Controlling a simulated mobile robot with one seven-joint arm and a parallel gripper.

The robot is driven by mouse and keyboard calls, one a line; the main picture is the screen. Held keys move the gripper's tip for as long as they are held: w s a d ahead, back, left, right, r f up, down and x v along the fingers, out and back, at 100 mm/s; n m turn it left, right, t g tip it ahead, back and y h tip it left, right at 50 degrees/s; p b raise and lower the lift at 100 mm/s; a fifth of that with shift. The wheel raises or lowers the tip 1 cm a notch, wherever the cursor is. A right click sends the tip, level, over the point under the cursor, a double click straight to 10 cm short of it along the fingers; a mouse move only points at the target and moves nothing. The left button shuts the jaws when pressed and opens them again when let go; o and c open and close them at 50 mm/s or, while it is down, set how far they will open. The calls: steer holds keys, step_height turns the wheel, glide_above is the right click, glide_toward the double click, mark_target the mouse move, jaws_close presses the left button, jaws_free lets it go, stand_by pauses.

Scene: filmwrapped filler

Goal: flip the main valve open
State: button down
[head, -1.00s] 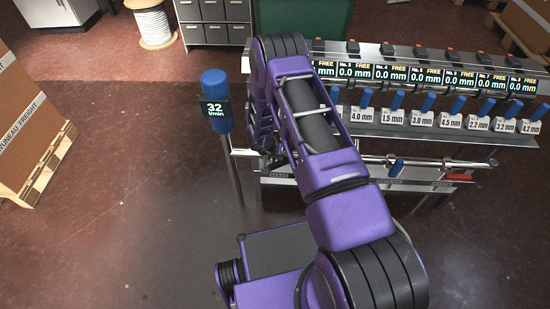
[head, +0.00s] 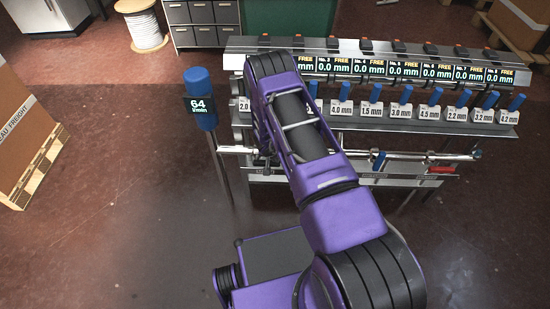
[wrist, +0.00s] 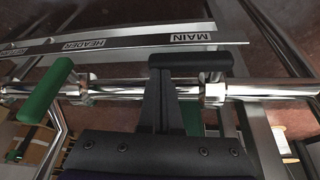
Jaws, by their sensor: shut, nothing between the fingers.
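In the wrist view a shiny pipe runs across the picture, with a rail above it labelled MAIN and HEADER. A dark bar (wrist: 205,60), which looks like the main valve's handle, lies roughly along the pipe just below the MAIN label, over a bright fitting (wrist: 213,93). My gripper (wrist: 163,75) is shut and empty; its fingertips overlap the bar's left end, and I cannot tell if they touch it. A green lever (wrist: 45,92) stands at a slant to the left. Another green part (wrist: 190,118) is partly hidden behind my fingers. The head view hides my gripper behind my arm.
A flow display (head: 200,105) on a blue-topped post reads 64 l/min. The rack (head: 400,85) carries several meters marked FREE at 0.0 mm and several blue-handled valves. A pallet with a box (head: 25,140) stands left.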

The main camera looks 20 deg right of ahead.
steer(key=shift+s+d+f, duration=0.25)
steer(key=shift+d+f, duration=0.05)
steer(key=shift+f, duration=0.2)
steer(key=shift+d+b, duration=0.15)
steer(key=shift+b, duration=0.15)
steer(key=shift+d+r+p, duration=0.1)
steer(key=shift+r+p, duration=0.35)
steer(key=shift+r, duration=0.1)
steer(key=r+p, duration=0.1)
steer(key=r, duration=0.1)
steer(key=r+p, duration=0.1)
steer(key=shift+w+r, duration=0.2)
steer(key=shift+r, duration=0.15)
steer(key=s+d+r+b, duration=0.1)
steer(key=s+d+r, duration=0.3)
steer(key=s+d, duration=0.1)
steer(key=shift+s+d+r, duration=0.2)
steer(key=shift+s+d, duration=0.1)
steer(key=shift+s, duration=0.25)
